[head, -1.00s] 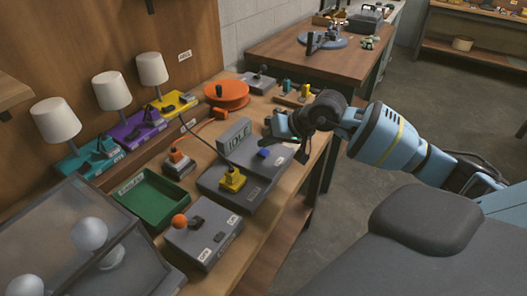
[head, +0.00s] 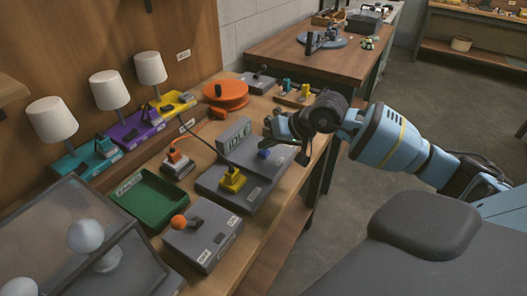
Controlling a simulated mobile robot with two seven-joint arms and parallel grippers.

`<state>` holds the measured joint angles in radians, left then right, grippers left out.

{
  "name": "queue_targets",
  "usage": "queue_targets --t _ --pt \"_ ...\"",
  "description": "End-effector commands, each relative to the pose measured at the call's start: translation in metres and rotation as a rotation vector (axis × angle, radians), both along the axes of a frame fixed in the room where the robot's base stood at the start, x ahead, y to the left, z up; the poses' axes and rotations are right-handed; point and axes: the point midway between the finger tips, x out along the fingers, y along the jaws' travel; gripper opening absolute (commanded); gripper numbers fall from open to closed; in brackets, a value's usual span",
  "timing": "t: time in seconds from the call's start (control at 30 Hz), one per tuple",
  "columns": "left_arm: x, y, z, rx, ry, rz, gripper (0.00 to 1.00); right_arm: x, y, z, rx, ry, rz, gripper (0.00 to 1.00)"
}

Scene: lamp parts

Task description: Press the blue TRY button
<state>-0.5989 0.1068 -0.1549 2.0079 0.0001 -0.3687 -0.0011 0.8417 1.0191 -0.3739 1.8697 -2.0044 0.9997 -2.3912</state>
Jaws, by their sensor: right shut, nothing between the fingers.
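The blue button (head: 263,154) is a small blue knob on the grey tester box (head: 222,192), below the upright IDLE sign (head: 235,134). A small label lies near the button, too small to read. My right gripper (head: 270,130) comes in from the right. It is shut and empty, with its fingers pointing down just behind and above the blue button. I cannot tell whether it touches the box. My left gripper is not in view.
A yellow socket (head: 232,180) with a cable sits on the tester box. A green tray (head: 150,199), a grey box with an orange knob (head: 179,222) and three white-shaded lamps (head: 150,68) stand to the left. An orange reel (head: 228,95) lies behind. The aisle floor at right is clear.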

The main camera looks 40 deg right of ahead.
Motion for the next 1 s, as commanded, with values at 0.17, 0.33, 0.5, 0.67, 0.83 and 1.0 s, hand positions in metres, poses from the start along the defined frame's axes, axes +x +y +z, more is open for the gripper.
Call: queue_targets --t 0.17,0.33,0.5,0.67,0.83,1.0 --pt "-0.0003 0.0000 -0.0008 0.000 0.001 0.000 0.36 0.0000 -0.0002 -0.0010 -0.001 0.000 -0.001 0.00" --pt "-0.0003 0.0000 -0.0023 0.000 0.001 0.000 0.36 0.0000 -0.0002 -0.0026 -0.001 0.000 -0.001 0.00" --pt "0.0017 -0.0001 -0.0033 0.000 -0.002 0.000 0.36 0.0000 -0.0003 -0.0039 -0.001 0.000 -0.001 0.00" --pt "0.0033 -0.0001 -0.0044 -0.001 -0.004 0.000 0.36 0.0000 -0.0003 -0.0051 -0.001 0.000 -0.001 0.00" --pt "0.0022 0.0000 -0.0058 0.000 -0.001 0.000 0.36 0.0000 -0.0003 -0.0065 -0.001 0.001 0.000 0.00" --pt "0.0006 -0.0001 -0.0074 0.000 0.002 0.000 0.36 -0.0001 -0.0003 -0.0079 -0.001 0.001 0.000 0.00"
